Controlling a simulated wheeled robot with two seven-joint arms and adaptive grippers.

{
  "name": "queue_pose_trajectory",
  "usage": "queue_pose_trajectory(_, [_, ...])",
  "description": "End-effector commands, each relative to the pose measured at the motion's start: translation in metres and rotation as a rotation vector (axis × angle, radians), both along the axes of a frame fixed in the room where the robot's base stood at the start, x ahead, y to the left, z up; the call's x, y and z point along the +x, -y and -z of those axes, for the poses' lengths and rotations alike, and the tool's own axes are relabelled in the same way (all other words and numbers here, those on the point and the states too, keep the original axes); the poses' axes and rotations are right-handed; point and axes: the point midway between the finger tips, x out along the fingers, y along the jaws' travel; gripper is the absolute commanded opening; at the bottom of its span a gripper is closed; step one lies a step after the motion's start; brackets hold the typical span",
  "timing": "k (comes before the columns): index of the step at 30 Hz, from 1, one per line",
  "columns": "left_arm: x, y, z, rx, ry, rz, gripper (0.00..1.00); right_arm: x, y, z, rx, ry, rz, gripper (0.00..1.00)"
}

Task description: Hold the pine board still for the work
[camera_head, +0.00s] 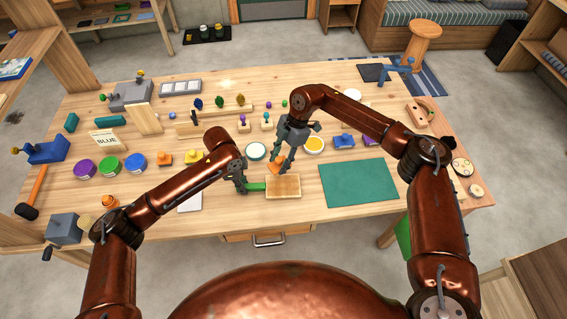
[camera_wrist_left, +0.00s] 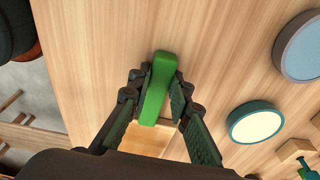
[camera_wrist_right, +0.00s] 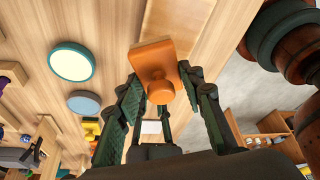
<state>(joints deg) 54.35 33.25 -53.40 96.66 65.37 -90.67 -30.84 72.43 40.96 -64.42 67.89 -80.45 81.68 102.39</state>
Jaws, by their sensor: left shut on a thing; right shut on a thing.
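The pine board (camera_head: 284,187) lies on the workbench near its front edge, in the middle. It also shows in the left wrist view (camera_wrist_left: 146,141), partly hidden by my fingers, and in the right wrist view (camera_wrist_right: 180,20). My left gripper (camera_head: 244,186) is at the board's left end, shut on a green bar (camera_wrist_left: 157,88) that reaches to the board's left edge. My right gripper (camera_head: 281,167) is above the board's far edge, shut on an orange block with a round knob (camera_wrist_right: 155,66). I cannot tell whether the block touches the board.
A green mat (camera_head: 358,183) lies right of the board. A teal-rimmed round dish (camera_head: 256,152) and a yellow one (camera_head: 314,145) stand behind. Colored discs (camera_head: 110,165) and orange and yellow pieces stand to the left. A drawer (camera_head: 268,238) is under the front edge.

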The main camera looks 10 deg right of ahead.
Motion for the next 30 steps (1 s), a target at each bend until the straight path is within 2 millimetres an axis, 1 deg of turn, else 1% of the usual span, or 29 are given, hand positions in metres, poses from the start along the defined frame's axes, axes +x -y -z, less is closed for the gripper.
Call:
queue_pose_trajectory(3, [0.0, 0.0, 0.0, 0.0, 0.0, 0.0, 0.0, 0.002, -0.005, -0.001, 0.013, -0.004, 0.135, 0.16])
queue_pose_trajectory(6, [0.0, 0.0, 0.0, 0.0, 0.0, 0.0, 0.0, 0.003, -0.008, -0.002, 0.022, -0.01, 0.211, 0.16])
queue_pose_trajectory(9, [0.0, 0.0, 0.0, 0.0, 0.0, 0.0, 0.0, 0.004, -0.009, -0.002, 0.028, -0.014, 0.251, 0.16])
queue_pose_trajectory(13, [0.0, 0.0, 0.0, 0.0, 0.0, 0.0, 0.0, 0.004, -0.01, 0.003, 0.03, -0.016, 0.261, 0.16])
queue_pose_trajectory(17, [0.0, 0.0, 0.0, 0.0, 0.0, 0.0, 0.0, 0.003, -0.01, 0.012, 0.029, -0.017, 0.259, 0.16])
queue_pose_trajectory(30, [0.0, 0.0, 0.0, 0.0, 0.0, 0.0, 0.0, 0.003, -0.01, 0.052, 0.028, -0.016, 0.258, 0.16])
